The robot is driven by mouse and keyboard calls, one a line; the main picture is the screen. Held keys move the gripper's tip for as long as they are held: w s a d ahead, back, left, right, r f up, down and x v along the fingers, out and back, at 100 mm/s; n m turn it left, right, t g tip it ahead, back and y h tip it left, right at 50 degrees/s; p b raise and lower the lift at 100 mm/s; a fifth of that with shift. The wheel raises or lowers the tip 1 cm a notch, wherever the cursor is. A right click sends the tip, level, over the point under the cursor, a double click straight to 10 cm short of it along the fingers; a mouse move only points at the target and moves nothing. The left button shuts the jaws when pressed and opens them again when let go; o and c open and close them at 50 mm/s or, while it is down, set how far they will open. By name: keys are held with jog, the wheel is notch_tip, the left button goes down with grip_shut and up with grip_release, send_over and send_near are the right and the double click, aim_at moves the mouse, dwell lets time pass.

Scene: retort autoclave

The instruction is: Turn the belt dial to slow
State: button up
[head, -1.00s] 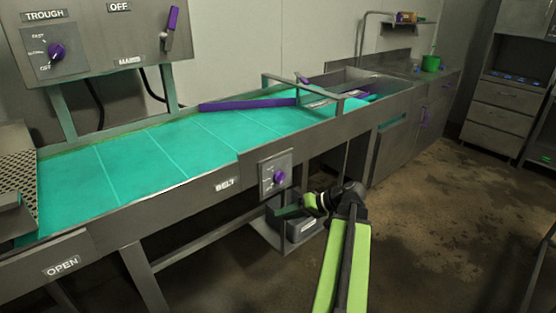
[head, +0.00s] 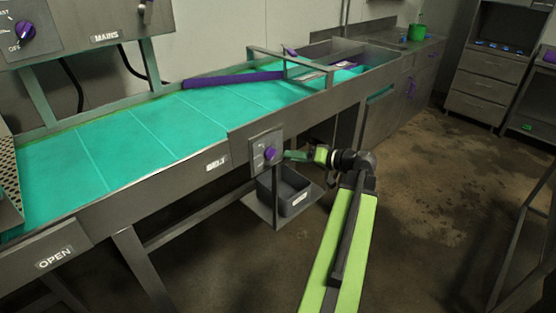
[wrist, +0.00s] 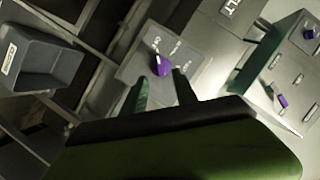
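The belt dial (head: 270,153) is a purple knob with a pale pointer on a small grey plate (head: 258,143) on the front of the conveyor, right of the BELT label (head: 216,163). In the wrist view the purple knob (wrist: 163,66) sits just beyond my fingertips, with small position labels around it that are too blurred to read. My gripper (head: 289,155) reaches to the dial from the right. In the wrist view my gripper (wrist: 160,82) has its two green fingers apart, either side of the knob's near edge. I cannot tell whether they touch it.
The teal conveyor belt (head: 150,125) runs above the dial, with a purple bar (head: 232,79) across it. A grey bin (head: 286,190) stands on a low shelf below the dial. A mains panel (head: 70,30) is at upper left. The floor at right is clear.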

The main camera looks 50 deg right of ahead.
aim_at(274, 155)
jog(key=b+x, duration=0.1)
jog(key=x, duration=0.6)
grip_shut()
